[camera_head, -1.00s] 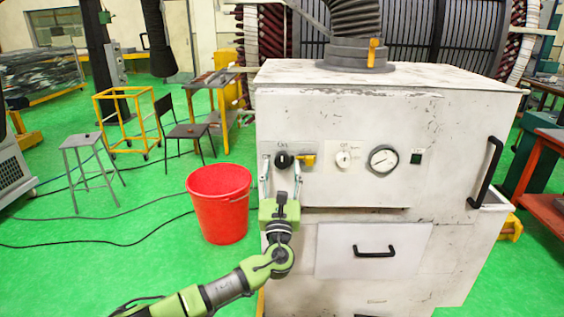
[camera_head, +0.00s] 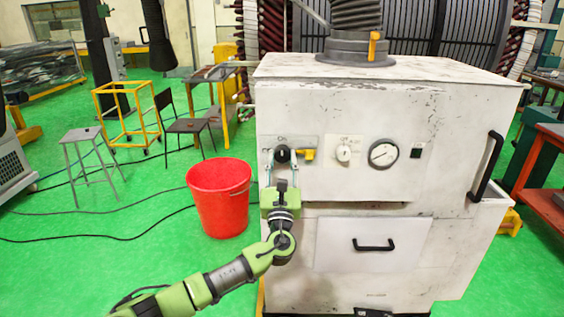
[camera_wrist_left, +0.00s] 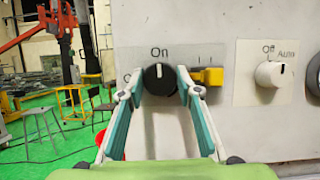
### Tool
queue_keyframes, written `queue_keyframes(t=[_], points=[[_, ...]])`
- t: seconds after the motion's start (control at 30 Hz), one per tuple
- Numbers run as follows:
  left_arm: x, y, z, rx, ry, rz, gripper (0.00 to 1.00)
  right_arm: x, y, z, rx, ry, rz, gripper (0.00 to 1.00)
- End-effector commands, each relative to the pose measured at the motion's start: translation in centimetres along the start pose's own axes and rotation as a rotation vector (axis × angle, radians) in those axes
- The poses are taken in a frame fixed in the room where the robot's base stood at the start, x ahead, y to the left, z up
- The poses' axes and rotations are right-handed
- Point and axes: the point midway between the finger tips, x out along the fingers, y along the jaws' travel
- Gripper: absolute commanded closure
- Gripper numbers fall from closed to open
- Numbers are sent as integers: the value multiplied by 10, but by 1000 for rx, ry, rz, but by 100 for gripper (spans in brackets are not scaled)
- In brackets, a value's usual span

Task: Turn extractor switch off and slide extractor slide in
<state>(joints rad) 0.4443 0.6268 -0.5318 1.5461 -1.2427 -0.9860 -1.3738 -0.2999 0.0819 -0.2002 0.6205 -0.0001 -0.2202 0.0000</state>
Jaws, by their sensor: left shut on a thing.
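The black rotary switch (camera_head: 282,154) is on the left of the white cabinet's front panel. In the left wrist view the switch (camera_wrist_left: 159,79) has its white mark upright, toward the word "On". My left gripper (camera_head: 282,160) is shut on this switch, with its fingertips on either side of the knob; the fingers also show in the left wrist view (camera_wrist_left: 160,90). An orange handle (camera_head: 374,46), which looks like the extractor slide, stands out from the grey collar (camera_head: 345,48) under the duct on top of the cabinet. My right gripper is not in view.
A yellow lever (camera_head: 307,154) is right beside the switch. A white knob (camera_head: 343,152) and a round gauge (camera_head: 383,153) are further right. A drawer (camera_head: 340,255) is below. A red bucket (camera_head: 219,200) stands on the floor left of the cabinet (camera_head: 440,120).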

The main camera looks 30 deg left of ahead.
Motion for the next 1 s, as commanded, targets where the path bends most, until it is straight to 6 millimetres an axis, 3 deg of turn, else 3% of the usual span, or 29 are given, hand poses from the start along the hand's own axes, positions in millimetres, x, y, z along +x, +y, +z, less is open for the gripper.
queue_keyframes(t=[0.6,1.0], points=[[-2,-3,-3,-441,-2,181,90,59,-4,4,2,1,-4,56],[0,-4,0,-792,0,327,90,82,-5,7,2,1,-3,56]])
